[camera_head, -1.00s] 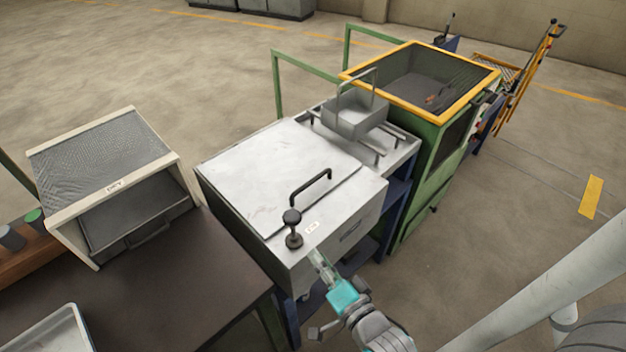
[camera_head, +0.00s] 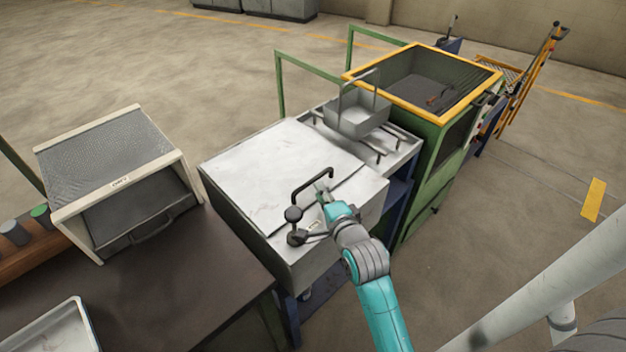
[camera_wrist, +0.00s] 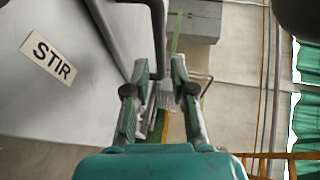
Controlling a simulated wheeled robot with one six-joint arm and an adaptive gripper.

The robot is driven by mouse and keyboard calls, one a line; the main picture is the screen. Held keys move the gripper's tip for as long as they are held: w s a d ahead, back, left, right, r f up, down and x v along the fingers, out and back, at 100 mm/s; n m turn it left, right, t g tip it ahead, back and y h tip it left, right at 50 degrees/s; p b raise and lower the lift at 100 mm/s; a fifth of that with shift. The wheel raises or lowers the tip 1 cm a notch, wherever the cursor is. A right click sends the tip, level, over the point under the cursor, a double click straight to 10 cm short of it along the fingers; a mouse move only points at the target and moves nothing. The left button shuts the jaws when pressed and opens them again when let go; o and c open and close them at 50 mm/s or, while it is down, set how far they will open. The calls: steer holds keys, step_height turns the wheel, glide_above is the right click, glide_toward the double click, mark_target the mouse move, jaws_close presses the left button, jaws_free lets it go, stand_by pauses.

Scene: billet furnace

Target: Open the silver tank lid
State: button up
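The silver tank lid (camera_head: 262,165) lies flat and shut on the silver tank (camera_head: 350,215). Its black bar handle (camera_head: 309,186) stands near the lid's front edge. My gripper (camera_head: 321,190) is at the right part of this handle, coming from the front right. In the wrist view my gripper (camera_wrist: 165,88) has its two fingers apart, with a dark handle bar (camera_wrist: 158,45) reaching down between or just beyond them. I cannot tell whether they touch it.
A black knobbed lever (camera_head: 294,215) stands at the tank's front left, near the STIR label (camera_wrist: 48,58). A wire-handled basket (camera_head: 358,118) sits on rails behind. A yellow-rimmed green tank (camera_head: 440,118) stands to the right. A mesh-topped box (camera_head: 110,165) is on the dark table at left.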

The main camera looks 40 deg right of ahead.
mark_target(313, 180)
steer(key=shift+x, duration=3.2)
steer(key=shift+c, duration=0.2)
jaws_close()
